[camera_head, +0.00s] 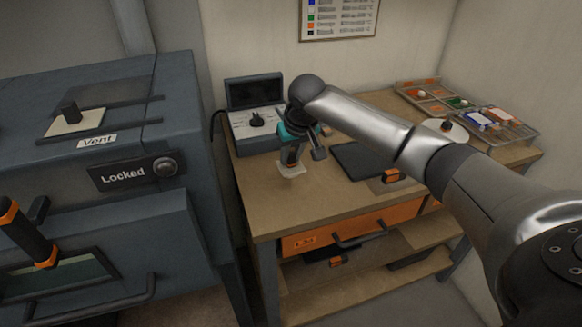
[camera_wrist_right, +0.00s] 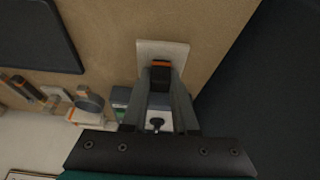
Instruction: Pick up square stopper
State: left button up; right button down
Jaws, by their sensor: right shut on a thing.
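My right gripper (camera_head: 290,160) points down over the left part of the wooden table. It is shut on the square stopper (camera_head: 291,170), a pale square plate with a dark knob. In the right wrist view the stopper's plate (camera_wrist_right: 178,48) shows beyond my right gripper (camera_wrist_right: 160,78), with the knob between the fingertips. The plate is at or just above the tabletop; I cannot tell if it touches.
A grey device (camera_head: 257,122) stands close behind my right gripper. A dark flat pad (camera_head: 358,160) lies right of it. Compartment trays (camera_head: 497,123) and a white disc with a knob (camera_head: 455,133) are farther right. A blue-grey furnace (camera_head: 110,220) fills the left, with another knobbed plate (camera_head: 75,122) on top.

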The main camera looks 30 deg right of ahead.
aim_at(291, 154)
notch_tip(291, 154, up, 18)
jog(key=p, duration=0.7)
jog(key=shift+f, duration=0.1)
